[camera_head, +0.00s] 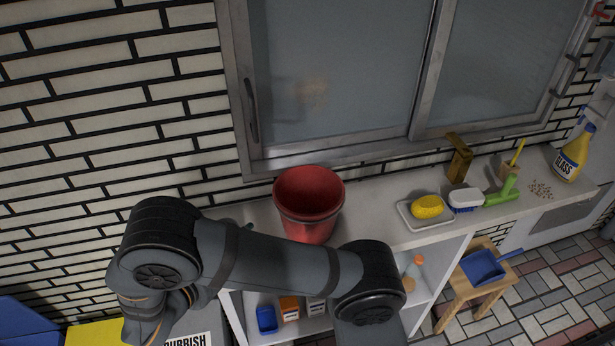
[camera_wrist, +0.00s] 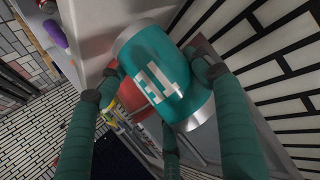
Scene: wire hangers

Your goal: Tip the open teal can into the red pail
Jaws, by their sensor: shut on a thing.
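The red pail (camera_head: 310,205) stands upright on the white counter below the window, and its open mouth shows in the head view. In the wrist view, my gripper (camera_wrist: 158,82) is shut on the teal can (camera_wrist: 150,55), which has silver rims and a white mark. Part of the red pail (camera_wrist: 128,92) shows behind the can in that view. In the head view my arm hides most of the gripper and the can; only a small teal bit shows just left of the pail. The can's opening and exact tilt cannot be made out.
Right of the pail on the counter (camera_head: 385,232) are a white tray with a yellow sponge (camera_head: 427,207), a brush (camera_head: 466,199), a green tool (camera_head: 502,191), scattered crumbs (camera_head: 541,190) and a spray bottle (camera_head: 573,153). A wooden stool (camera_head: 466,291) with a blue dustpan stands below.

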